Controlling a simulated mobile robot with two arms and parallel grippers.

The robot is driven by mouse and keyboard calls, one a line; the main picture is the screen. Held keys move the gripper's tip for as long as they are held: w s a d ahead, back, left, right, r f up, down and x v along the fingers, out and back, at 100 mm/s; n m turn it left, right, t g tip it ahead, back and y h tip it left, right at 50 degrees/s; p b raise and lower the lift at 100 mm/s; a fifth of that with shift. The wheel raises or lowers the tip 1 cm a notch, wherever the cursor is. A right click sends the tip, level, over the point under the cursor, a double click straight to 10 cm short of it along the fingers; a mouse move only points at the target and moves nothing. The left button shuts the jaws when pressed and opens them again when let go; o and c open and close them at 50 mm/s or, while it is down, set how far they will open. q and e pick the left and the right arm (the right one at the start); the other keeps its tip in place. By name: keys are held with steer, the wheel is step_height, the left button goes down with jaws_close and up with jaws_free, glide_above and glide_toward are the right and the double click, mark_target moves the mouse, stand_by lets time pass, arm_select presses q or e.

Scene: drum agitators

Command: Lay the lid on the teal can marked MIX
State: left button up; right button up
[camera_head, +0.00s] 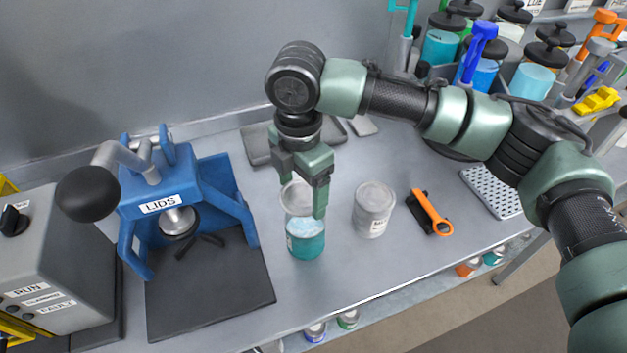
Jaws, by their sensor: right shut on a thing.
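The teal can (306,245) stands upright on the bench near the middle, with a pale label band whose text is too small to read. My right gripper (299,190) points down right above it and is shut on a round grey lid (296,199). The lid appears tilted between the fingers, over the can's mouth. One finger hides part of the lid and the can's right side, so I cannot tell whether the lid touches the rim. My left gripper is out of view.
A grey can (374,210) stands close to the right. An orange-handled tool (432,214) lies beyond it. A blue press labelled LIDS (165,202) stands left on a dark mat (210,300). Bottles and jars crowd the back right. The bench front edge is close.

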mark_target(304, 196)
steer(key=shift+f+b, duration=0.35)
steer(key=shift+f, duration=0.2)
steer(key=shift+f+b, duration=0.3)
steer(key=shift+b, duration=0.1)
steer(key=f+b, duration=0.2)
steer(key=shift+d+b, duration=0.2)
steer(key=shift+b, duration=0.1)
steer(key=shift+f, duration=0.2)
steer(key=shift+a+f, duration=0.1)
steer(key=shift+f, duration=0.3)
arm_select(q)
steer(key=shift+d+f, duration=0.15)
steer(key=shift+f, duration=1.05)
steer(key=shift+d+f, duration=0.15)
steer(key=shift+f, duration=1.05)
arm_select(e)
steer(key=shift+f, duration=0.6)
arm_select(q)
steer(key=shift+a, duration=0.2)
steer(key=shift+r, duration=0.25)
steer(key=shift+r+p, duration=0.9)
steer(key=shift+p, duration=0.15)
